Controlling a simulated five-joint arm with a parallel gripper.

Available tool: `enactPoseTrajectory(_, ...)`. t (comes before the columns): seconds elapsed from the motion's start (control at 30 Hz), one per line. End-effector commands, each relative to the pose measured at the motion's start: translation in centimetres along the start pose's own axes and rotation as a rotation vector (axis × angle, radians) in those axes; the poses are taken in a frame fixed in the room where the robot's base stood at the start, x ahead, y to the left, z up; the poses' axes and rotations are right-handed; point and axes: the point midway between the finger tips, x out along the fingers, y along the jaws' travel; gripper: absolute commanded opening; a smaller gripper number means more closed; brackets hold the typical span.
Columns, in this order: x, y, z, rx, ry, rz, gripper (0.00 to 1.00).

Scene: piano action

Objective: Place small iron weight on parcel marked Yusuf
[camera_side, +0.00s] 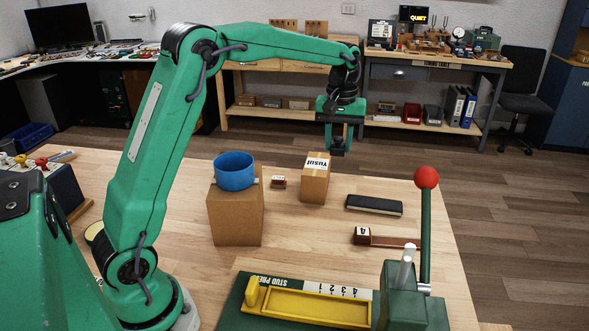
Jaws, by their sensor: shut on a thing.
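The parcel marked Yusuf (313,187) is a small upright brown box on the wooden table, with a white name label on its top. My gripper (338,142) hangs pointing down, higher in the picture than the parcel and a little to its right, apart from it. It is shut on a small dark thing, which looks like the small iron weight (337,152); its shape is mostly hidden by the fingers. The parcel's top is bare apart from the label.
A blue bowl (235,170) sits on a taller cardboard box (235,218) left of the parcel. A small brown block (278,182) lies between them. A black bar (374,205) and a hammer-like piece (385,240) lie to the right. A green stud press (408,305) with a red-knobbed lever stands in front.

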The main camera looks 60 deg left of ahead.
Motion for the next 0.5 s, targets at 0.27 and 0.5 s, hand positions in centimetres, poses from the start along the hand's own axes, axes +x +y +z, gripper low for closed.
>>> enactPoseTrajectory(0.27,1.2,-1.1,-1.7,-0.003,0.000,0.000,0.03)
enactPoseTrajectory(0.5,3.5,-3.1,-4.8,-0.003,0.000,0.000,0.03)
